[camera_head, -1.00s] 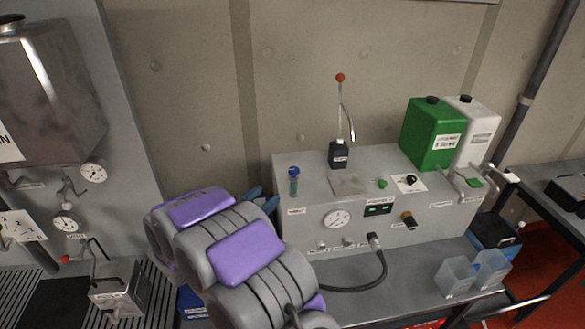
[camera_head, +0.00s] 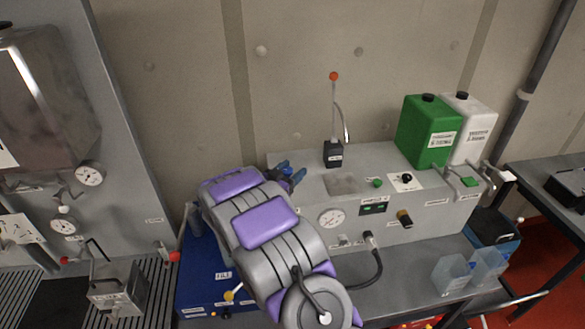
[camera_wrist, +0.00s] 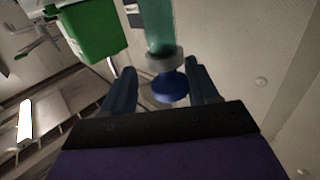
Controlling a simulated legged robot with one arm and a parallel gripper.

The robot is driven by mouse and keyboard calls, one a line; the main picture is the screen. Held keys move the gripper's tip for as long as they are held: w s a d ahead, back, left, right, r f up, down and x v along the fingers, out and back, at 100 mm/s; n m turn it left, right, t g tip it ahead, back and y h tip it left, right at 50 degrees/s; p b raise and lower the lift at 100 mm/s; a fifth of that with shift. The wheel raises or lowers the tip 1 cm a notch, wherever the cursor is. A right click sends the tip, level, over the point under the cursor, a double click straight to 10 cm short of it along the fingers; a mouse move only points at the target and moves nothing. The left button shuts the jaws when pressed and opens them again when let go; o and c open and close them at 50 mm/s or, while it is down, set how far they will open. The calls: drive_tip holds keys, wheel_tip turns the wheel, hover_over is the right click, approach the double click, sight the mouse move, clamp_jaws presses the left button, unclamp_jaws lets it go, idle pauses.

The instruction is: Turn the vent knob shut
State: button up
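The vent knob appears to be the blue round cap (camera_wrist: 171,87) on a grey collar and green tube (camera_wrist: 159,28) in the wrist view. My gripper (camera_wrist: 162,68) is open, with its two dark blue fingers on either side of the cap. The cap is nearer the right finger, with a clear gap on the left; I cannot tell whether it touches the right finger. In the head view my gripper (camera_head: 288,171) is at the left end of the grey box (camera_head: 440,214), and its fingers and my arm hide the knob.
A red-tipped lever (camera_head: 334,118) rises from the box. A green canister (camera_head: 427,132) and a white canister (camera_head: 474,128) stand at its back right. A black cable (camera_head: 378,265) hangs in front. Clear bins (camera_head: 451,274) sit on the bench at right.

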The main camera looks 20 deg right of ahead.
drive_tip(key=shift+w+d+r, duration=0.1)
drive_tip(key=shift+w+d, duration=0.05)
drive_tip(key=shift+w, duration=0.05)
drive_tip(key=a, duration=0.3)
drive_tip(key=shift+w+a+r, duration=0.1)
drive_tip(key=shift+r, duration=0.1)
drive_tip(key=d, duration=0.2)
drive_tip(key=shift+d+f, duration=0.15)
drive_tip(key=shift+d, duration=0.15)
drive_tip(key=c, duration=0.5)
drive_tip(key=shift+w+d+f, duration=0.1)
drive_tip(key=shift+f, duration=0.05)
drive_tip(key=shift+c, duration=2.2)
drive_tip(key=shift+a, duration=0.4)
